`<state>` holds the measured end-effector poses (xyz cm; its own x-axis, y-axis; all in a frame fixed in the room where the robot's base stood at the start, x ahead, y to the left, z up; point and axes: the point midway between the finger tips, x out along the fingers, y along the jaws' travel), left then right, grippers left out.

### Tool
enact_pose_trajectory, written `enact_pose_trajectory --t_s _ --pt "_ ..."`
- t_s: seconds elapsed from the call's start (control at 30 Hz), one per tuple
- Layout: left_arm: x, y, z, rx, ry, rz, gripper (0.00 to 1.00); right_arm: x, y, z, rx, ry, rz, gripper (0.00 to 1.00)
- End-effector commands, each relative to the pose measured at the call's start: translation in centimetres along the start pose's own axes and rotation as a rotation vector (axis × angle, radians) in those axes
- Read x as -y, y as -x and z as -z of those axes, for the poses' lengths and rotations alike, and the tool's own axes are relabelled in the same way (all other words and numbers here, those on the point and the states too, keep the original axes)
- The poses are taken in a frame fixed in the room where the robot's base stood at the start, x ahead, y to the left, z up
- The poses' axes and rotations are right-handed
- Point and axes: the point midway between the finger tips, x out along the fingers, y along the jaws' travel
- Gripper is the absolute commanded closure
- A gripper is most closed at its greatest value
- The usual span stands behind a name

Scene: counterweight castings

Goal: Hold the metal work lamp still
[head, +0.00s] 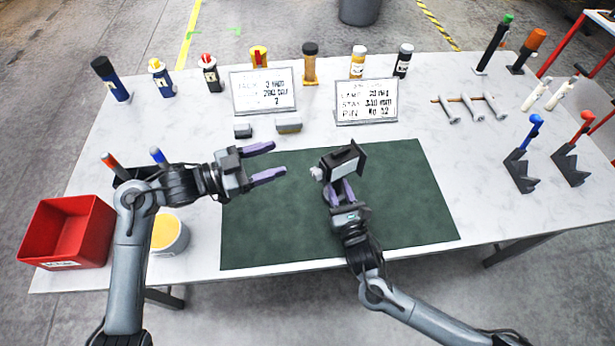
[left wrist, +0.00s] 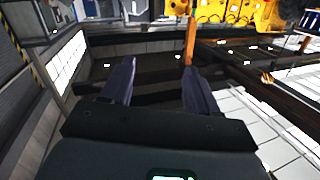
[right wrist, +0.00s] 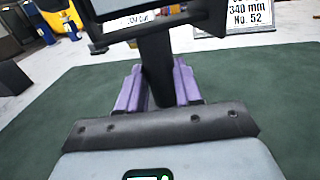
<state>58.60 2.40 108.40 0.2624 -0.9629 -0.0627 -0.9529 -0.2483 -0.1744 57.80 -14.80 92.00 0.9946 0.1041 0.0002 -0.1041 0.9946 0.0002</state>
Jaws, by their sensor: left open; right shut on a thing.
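The metal work lamp (head: 345,160), a dark boxy head with a pale knob at its left, is held above the green mat (head: 410,190). My right gripper (head: 343,192) is shut on the lamp's dark stem. In the right wrist view the stem (right wrist: 156,65) stands between the purple fingers, below the lamp's head. My left gripper (head: 270,163) is open and empty, left of the lamp, with its fingers pointing towards it but apart from it. The left wrist view shows nothing between the fingers (left wrist: 158,85).
Two sign plates (head: 263,91) (head: 366,101) stand behind the mat, with small grey blocks (head: 288,125) before the left one. A red bin (head: 68,231) and a pot with yellow contents (head: 168,235) are at the left. Bottles and tools line the back and right. Most of the mat is clear.

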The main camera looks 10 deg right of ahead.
Motion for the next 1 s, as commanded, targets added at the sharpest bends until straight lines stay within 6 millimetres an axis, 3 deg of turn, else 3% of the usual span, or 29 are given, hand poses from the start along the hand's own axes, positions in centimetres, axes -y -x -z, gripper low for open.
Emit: enact_pose_trajectory --t_s 0.07,0.17,0.5,0.77,1.0 --pt "-1.2 0.7 0.1 -0.018 -0.144 0.066 0.40 0.1 0.0 0.0 0.000 0.000 0.001 1.00" --pt "-2.3 1.9 -0.2 -0.026 -0.217 0.133 0.40 0.1 0.0 0.0 0.000 0.000 0.001 1.00" --pt "-6.2 3.7 -4.3 -0.030 -0.109 0.197 0.40 0.0 0.0 0.0 0.000 0.000 0.001 1.00" --pt "-6.8 2.1 -5.5 -0.024 -0.080 0.192 0.40 0.0 0.0 0.0 0.000 0.000 0.001 1.00" --pt "-6.1 -1.7 -5.3 -0.026 -0.078 0.191 0.40 0.0 0.0 0.0 0.000 0.000 0.000 1.00"
